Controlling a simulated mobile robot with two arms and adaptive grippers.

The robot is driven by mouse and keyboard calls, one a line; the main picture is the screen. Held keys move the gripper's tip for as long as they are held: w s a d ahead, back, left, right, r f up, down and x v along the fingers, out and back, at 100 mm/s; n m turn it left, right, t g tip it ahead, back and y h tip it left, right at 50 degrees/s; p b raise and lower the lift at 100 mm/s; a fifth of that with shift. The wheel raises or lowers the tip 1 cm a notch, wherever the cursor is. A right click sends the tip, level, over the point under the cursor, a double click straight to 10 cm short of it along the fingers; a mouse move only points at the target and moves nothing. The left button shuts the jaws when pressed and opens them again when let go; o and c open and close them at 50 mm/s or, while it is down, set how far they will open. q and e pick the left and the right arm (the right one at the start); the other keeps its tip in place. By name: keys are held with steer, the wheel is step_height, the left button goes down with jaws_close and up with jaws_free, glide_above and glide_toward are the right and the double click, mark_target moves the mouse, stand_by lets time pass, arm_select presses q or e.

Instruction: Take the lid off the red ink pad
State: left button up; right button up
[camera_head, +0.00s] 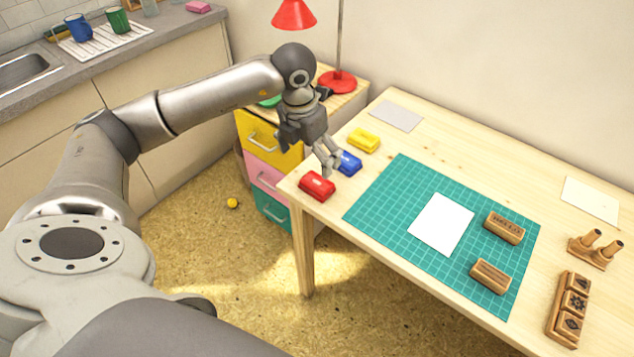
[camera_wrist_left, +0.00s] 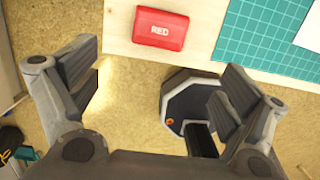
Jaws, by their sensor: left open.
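The red ink pad (camera_head: 317,185) lies closed at the table's near left corner, its lid on. In the left wrist view the red ink pad (camera_wrist_left: 160,29) shows the word RED and sits ahead of the open fingers. My left gripper (camera_head: 331,168) is open and empty above the table's left edge, pointing down. In the head view its fingertips look near the red and blue ink pads; in the left wrist view the gripper (camera_wrist_left: 160,85) is apart from the red one. My right gripper is not in view.
A blue ink pad (camera_head: 348,163), partly behind my fingers, and a yellow ink pad (camera_head: 363,140) lie beyond the red one. A green cutting mat (camera_head: 385,205) with white paper (camera_head: 441,223) and wooden stamps (camera_head: 503,227) lies to the right. A red lamp (camera_head: 338,81) stands behind.

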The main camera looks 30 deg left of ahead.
arm_select(q)
glide_above(317, 182)
steer(key=s, duration=0.2)
step_height(317, 182, down, 5)
steer(key=shift+r, duration=0.1)
steer(key=shift+w+a+f+p, duration=0.1)
steer(key=shift+w+f+p, duration=0.15)
steer(key=shift+f, duration=0.65)
steer(key=shift+w+d+f+p, duration=0.15)
steer(key=shift+w+f, duration=0.15)
steer(key=shift+f, duration=0.55)
steer(key=shift+w+a+f+p, duration=0.2)
steer(key=shift+w+f, duration=0.1)
steer(key=shift+f, duration=0.6)
steer(key=shift+c, duration=0.4)
steer(key=c, duration=0.8)
